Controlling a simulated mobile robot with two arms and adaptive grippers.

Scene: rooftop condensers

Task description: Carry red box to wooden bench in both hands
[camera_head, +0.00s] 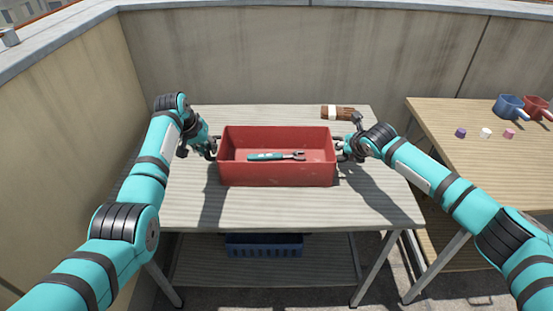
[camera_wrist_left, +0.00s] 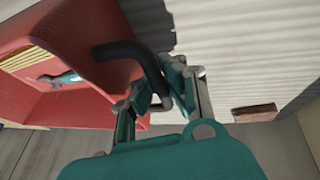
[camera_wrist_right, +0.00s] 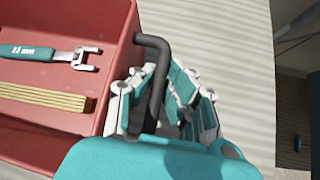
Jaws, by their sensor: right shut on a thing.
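The red box (camera_head: 277,176) sits upright on the pale grey slatted bench (camera_head: 290,208). A teal wrench (camera_head: 265,156) lies inside, and a wooden strip (camera_wrist_right: 45,97) shows in the right wrist view. My left gripper (camera_head: 212,147) is at the box's left end, its open fingers on either side of the dark left handle (camera_wrist_left: 130,50). My right gripper (camera_head: 342,150) is shut on the dark right handle (camera_wrist_right: 155,85). The wooden bench (camera_head: 470,160) stands at the right, a tan table with a gap between it and the grey bench.
A brown-and-white object (camera_head: 336,112) lies behind the box. A blue crate (camera_head: 264,246) is on the lower shelf. Walls stand behind and left.

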